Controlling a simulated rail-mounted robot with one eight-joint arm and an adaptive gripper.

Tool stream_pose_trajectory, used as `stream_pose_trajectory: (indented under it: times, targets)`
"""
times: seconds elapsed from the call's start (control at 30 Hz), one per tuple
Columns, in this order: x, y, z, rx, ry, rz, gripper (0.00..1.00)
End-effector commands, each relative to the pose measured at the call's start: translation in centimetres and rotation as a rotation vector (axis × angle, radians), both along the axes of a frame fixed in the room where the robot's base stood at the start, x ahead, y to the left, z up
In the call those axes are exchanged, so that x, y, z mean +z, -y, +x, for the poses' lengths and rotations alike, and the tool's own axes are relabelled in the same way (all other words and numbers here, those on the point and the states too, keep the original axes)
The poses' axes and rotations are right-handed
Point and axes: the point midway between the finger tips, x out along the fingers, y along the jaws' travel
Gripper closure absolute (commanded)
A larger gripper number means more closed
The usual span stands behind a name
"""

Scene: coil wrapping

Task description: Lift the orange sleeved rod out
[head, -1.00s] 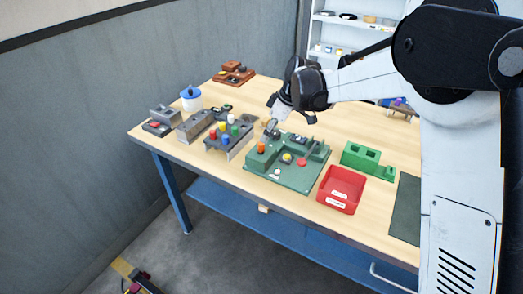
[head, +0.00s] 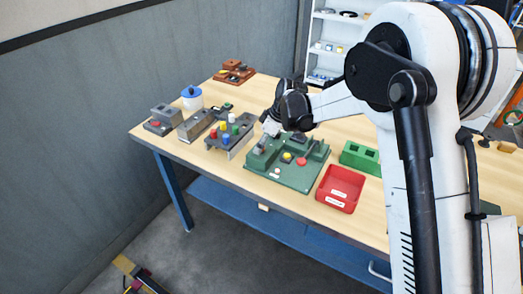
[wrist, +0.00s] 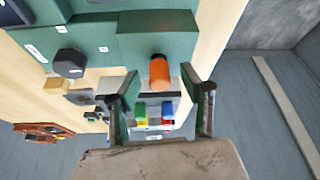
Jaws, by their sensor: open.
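The orange sleeved rod (wrist: 159,72) shows in the wrist view, standing out of a green block of the green fixture (wrist: 185,45). In the head view this fixture (head: 285,178) sits near the front edge of the table, and I cannot make out the orange rod clearly beside my gripper. My gripper (head: 266,132) is over the fixture's left end. In the wrist view my gripper (wrist: 159,70) is open, with one finger on each side of the rod. Gaps show on both sides, so the fingers look apart from it.
A grey rack (head: 236,142) with several coloured pegs stands just left of the fixture. A dark hexagonal knob (wrist: 69,63) shows in the wrist view. Grey blocks (head: 197,124) lie farther left.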

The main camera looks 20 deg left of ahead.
Motion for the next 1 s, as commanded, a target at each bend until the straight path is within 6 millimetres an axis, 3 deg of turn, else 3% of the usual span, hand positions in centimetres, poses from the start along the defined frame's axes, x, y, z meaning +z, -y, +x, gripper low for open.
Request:
stream_pose_trajectory:
  times: [0.03, 0.37, 0.73, 1.0]
  targets:
    - [0.0, 0.0, 0.0, 0.0, 0.0, 0.0, 0.58]
    - [0.0, 0.0, 0.0, 0.0, 0.0, 0.0, 1.0]
    - [0.6, 0.0, 0.0, 0.0, 0.0, 0.0, 1.0]
    - [5.1, 0.0, -0.1, 0.0, 0.0, 0.0, 1.0]
